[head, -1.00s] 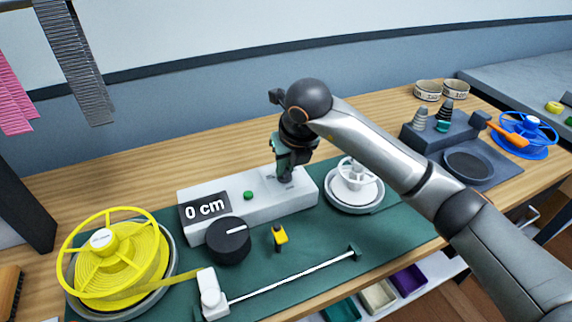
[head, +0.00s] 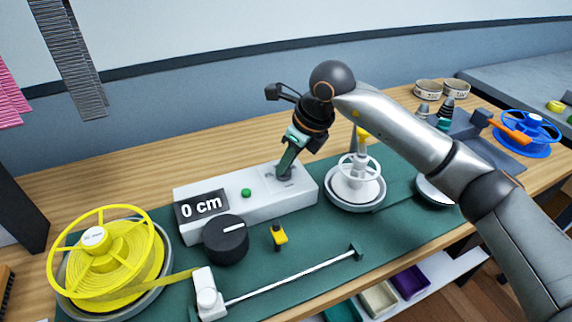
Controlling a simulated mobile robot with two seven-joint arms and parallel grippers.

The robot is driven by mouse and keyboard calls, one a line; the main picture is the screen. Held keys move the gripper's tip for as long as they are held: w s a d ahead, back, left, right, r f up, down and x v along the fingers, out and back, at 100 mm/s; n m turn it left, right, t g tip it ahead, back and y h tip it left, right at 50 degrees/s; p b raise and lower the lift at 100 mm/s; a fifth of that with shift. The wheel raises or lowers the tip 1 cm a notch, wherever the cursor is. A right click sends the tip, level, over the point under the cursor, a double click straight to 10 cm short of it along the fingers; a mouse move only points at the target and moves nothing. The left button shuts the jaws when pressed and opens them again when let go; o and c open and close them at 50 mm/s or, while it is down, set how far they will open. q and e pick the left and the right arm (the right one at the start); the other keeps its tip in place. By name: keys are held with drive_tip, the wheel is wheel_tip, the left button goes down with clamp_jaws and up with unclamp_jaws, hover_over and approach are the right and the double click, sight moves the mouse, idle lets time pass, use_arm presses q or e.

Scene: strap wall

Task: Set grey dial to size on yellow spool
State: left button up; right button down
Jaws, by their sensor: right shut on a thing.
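The dark grey dial (head: 226,240) sits at the front left of a white box, with its white pointer line toward the right. The box's display (head: 202,207) reads 0 cm. The yellow spool (head: 112,258) lies at the left; its hub carries a small white label (head: 94,236) that I cannot read. My right gripper (head: 285,171) is over the grey plate at the box's right end, well right of the dial. It is tilted and shut on a small part that its fingers hide. My left gripper is not in view.
A green button (head: 246,193) is on the white box (head: 260,205). A white spool (head: 357,186) stands to its right. A blue spool (head: 527,130) is at the far right.

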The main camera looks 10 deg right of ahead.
drive_tip(key=n+g, duration=0.1)
drive_tip(key=n, duration=0.1)
drive_tip(key=n+y, duration=0.1)
drive_tip(key=n, duration=0.2)
drive_tip(key=shift+w+d+r+g, duration=0.1)
drive_tip(key=shift+w+g, duration=0.05)
drive_tip(key=shift+g, duration=0.25)
drive_tip(key=shift+n, duration=0.4)
drive_tip(key=c, duration=0.9)
unclamp_jaws()
drive_tip(key=v, duration=1.2)
drive_tip(key=shift+d+r, duration=0.15)
drive_tip(key=shift+r, duration=0.05)
